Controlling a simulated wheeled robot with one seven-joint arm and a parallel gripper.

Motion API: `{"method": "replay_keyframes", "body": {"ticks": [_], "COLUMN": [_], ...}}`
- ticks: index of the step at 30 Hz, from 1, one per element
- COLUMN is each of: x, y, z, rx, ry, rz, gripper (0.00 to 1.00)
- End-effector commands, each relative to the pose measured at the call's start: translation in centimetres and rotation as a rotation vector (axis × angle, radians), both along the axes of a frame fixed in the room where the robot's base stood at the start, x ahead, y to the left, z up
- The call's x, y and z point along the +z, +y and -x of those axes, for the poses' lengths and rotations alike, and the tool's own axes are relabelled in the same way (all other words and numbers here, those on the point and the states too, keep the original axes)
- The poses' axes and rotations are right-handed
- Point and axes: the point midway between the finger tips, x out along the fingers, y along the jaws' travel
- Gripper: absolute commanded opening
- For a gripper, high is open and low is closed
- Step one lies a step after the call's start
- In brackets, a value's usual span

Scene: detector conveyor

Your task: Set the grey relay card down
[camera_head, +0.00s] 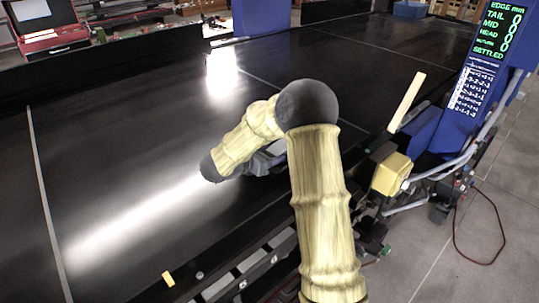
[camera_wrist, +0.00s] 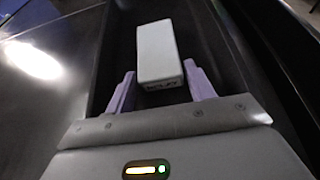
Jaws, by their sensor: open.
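The grey relay card (camera_wrist: 158,45) is a pale grey box in the wrist view, with small dark marks or ports on its near end. It lies inside a dark, straight-sided tray or channel (camera_wrist: 222,50). My gripper (camera_wrist: 159,78) has its two purple fingers apart, one on each side of the card's near end. In the head view my gripper (camera_head: 268,160) is low over the belt's right side, largely hidden by my arm.
A wide black conveyor belt (camera_head: 130,150) fills the left and middle. A yellow box (camera_head: 391,174) and a pale upright stick (camera_head: 406,102) stand along its right edge. A blue post with a green-lettered display (camera_head: 498,33) is at right. An open red case (camera_head: 45,25) is at back left.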

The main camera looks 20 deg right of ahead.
Motion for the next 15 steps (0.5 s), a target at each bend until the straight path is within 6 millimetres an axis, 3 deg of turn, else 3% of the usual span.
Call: {"method": "replay_keyframes", "body": {"ticks": [1,7,15], "x": [-1.2,-0.2,1.2], "y": [-0.2,-0.1,4.0], "z": [0.5,0.5,2.0], "rx": [-0.007,-0.007,0.001], "ry": [0.026,0.028,0.016], "rz": [-0.015,-0.015,-0.009], "gripper": [0.67,0.67,0.67]}}
